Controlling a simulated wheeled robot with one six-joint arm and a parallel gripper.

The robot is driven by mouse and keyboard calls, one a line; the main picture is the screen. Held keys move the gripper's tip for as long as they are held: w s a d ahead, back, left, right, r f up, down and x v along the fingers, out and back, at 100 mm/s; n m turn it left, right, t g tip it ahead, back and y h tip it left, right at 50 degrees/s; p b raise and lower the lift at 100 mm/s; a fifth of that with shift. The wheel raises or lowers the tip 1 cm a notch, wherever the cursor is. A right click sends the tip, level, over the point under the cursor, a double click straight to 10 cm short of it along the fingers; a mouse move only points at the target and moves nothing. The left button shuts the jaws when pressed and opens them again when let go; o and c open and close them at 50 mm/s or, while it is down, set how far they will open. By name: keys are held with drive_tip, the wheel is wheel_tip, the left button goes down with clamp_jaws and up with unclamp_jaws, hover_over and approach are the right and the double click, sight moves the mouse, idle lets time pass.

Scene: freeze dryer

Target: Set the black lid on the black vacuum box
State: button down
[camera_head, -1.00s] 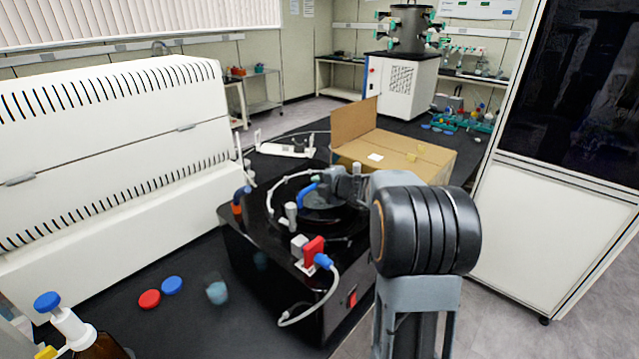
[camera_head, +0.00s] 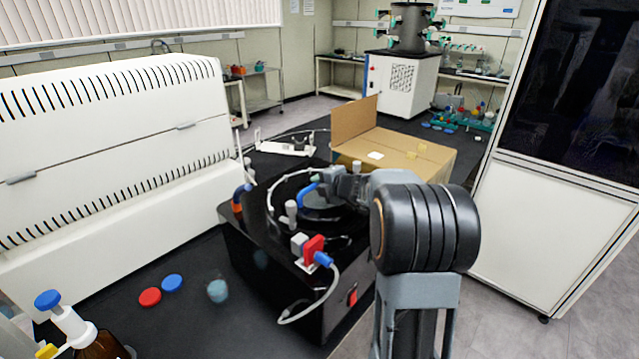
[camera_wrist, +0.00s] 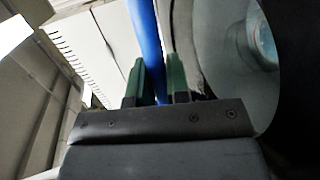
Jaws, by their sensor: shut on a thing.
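The black vacuum box (camera_head: 255,272) stands on the dark bench, with hoses and fittings on its top. The black lid (camera_head: 322,213) is at the top of the box, partly hidden by my arm. I cannot tell whether it rests flat or is slightly raised. A bent blue tube-like handle (camera_head: 306,196) rises at the lid. My gripper (camera_head: 322,184) is shut on this blue part.
A red-and-blue valve (camera_head: 314,251) with a pale hose is at the box's front corner. An open cardboard box (camera_head: 400,152) stands behind. Red (camera_head: 150,297) and blue (camera_head: 172,283) caps and a small glass vessel (camera_head: 218,291) lie at left. A white slotted machine (camera_head: 110,165) borders the bench.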

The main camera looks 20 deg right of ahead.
drive_tip(key=shift+f, duration=0.4)
idle(0.4)
drive_tip(key=c, duration=1.1)
unclamp_jaws()
drive_tip(key=shift+o, duration=0.4)
drive_tip(key=shift+f, duration=0.15)
drive_tip(key=shift+s, duration=0.1)
drive_tip(key=v, duration=1.3)
drive_tip(key=shift+s+d+r+b, duration=0.2)
drive_tip(key=shift+s+b, duration=0.1)
drive_tip(key=shift+b, duration=0.1)
drive_tip(key=shift+a, duration=0.1)
